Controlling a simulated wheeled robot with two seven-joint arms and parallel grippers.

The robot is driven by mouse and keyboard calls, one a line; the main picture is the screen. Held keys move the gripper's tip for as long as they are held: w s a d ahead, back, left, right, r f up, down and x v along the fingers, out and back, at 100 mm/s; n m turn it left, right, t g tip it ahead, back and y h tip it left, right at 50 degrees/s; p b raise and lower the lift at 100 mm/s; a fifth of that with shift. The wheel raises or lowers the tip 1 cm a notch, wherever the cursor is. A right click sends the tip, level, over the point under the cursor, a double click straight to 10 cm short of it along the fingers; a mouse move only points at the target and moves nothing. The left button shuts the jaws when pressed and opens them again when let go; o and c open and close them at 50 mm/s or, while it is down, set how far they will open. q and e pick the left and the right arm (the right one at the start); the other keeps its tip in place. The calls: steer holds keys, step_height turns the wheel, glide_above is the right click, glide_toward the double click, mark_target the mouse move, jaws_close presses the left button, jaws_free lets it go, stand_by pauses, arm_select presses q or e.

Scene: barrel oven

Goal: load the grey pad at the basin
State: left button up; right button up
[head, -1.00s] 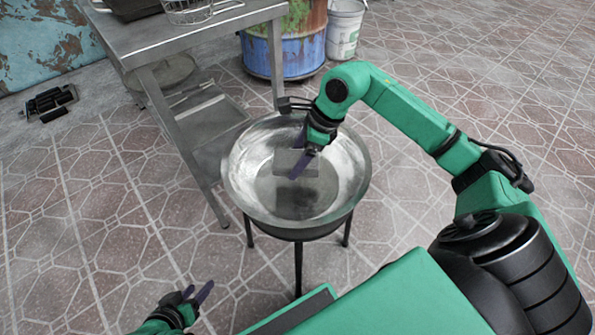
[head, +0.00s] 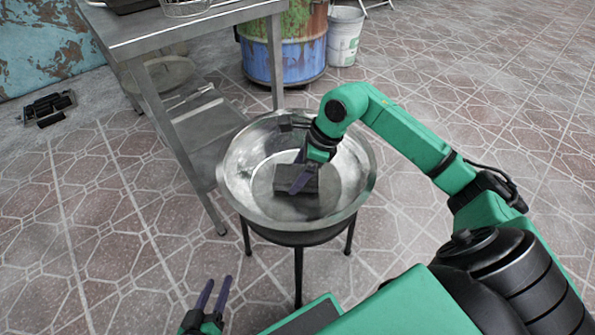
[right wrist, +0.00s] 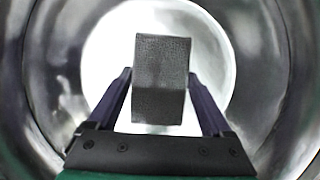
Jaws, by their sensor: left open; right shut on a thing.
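The basin (head: 232,190) is a wide round metal bowl on a dark stand with legs, in the middle of the head view. My right gripper (head: 298,182) reaches down inside it and is shut on the grey pad (head: 283,181), a small block. In the right wrist view the pad (right wrist: 161,70) sits between the two fingers, with the basin's bright floor (right wrist: 212,50) behind it. I cannot tell whether the pad touches the floor or any liquid. My left gripper (head: 213,292) is open and empty at the lower left, away from the basin.
A metal table (head: 190,28) with a lower shelf stands close on the basin's left. A rusty blue barrel (head: 285,55) and a white bucket (head: 344,38) stand behind. Dark pieces (head: 47,107) lie on the floor at far left. The tiled floor at right is open.

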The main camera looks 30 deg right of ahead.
mark_target(298, 174)
steer(key=shift+f+b, duration=0.5)
steer(key=shift+f, duration=0.05)
stand_by(1.6)
step_height(298, 174, up, 7)
steer(key=p, duration=0.5)
steer(key=shift+r, duration=0.1)
stand_by(0.6)
